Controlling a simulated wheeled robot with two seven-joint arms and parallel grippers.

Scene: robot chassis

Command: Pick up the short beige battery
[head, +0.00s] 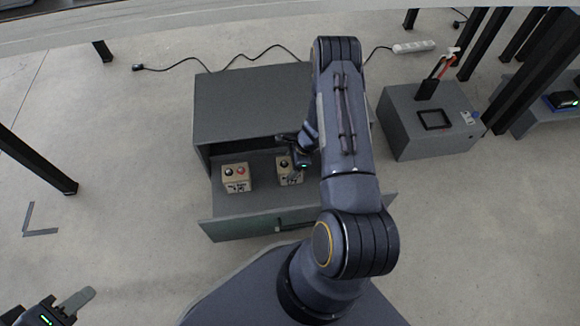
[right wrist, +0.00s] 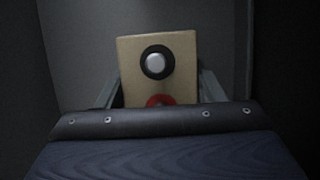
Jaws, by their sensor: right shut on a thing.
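Two beige box-shaped batteries stand in the open drawer in the head view, a left one (head: 236,177) and a right one (head: 289,174). Each has round terminals on top. I cannot tell from this angle which is shorter. My right gripper (head: 298,158) is at the right battery and shut on it. In the right wrist view the held battery (right wrist: 183,70) sits between the two fingers, with a black-and-silver terminal and a red one partly hidden by the wrist. My left gripper (head: 62,308) is at the bottom left corner, far from the drawer, partly cut off.
The drawer (head: 235,228) is pulled out of a grey cabinet (head: 250,100). A grey box (head: 425,130) with a black square stands to the right. A power strip (head: 413,47) and cable lie behind. Open floor is at left.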

